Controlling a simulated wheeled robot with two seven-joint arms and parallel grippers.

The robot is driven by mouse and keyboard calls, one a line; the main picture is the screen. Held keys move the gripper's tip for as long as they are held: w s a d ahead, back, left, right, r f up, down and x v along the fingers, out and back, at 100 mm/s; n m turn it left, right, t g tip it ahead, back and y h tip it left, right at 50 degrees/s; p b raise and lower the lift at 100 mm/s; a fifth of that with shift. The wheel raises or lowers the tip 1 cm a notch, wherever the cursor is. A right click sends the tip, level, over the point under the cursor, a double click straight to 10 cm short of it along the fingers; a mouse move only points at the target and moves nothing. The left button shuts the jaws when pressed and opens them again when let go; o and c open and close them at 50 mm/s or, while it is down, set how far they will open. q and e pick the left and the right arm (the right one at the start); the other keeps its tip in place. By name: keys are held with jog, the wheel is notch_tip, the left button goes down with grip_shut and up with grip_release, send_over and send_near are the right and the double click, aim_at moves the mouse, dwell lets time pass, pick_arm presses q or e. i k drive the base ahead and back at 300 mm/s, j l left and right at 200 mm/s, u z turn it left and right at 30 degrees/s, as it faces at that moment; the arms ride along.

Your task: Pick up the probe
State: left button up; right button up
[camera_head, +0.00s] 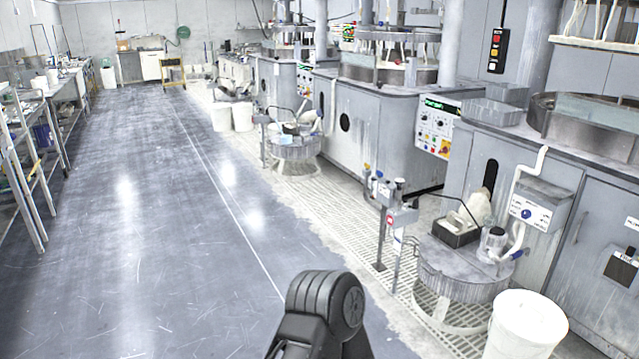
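I cannot pick out the probe with certainty. On the near round stand (462,271) at the right are a dark block-like box (456,232) with a pale lump on it, a small metal cylinder (493,243) and a thin black bent rod (464,208). These are too small to tell more. Neither of my grippers shows. A black jointed part of my own arm rises at the bottom middle; its gripper end cannot be seen.
A white bin (524,327) stands at the bottom right, beside the round stand. A post with a small grey box (401,217) stands left of it on pale grating. Grey polishing machines (385,130) line the right. The blue-grey floor (130,230) is clear; shelving (22,165) is at left.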

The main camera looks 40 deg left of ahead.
aim_at(401, 182)
jog(key=u, duration=0.9)
jog(key=i+j+u, duration=0.3)
jog(key=i, duration=0.95)
jog(key=i+u, duration=0.3)
jog(key=i, duration=0.95)
jog(key=i+j+z, duration=0.2)
jog(key=i, duration=0.3)
jog(key=i+z, duration=0.25)
jog(key=i, duration=0.25)
jog(key=i+j+z, duration=0.2)
jog(key=i, duration=0.25)
jog(key=i+j+z, duration=0.25)
jog(key=i+j, duration=0.15)
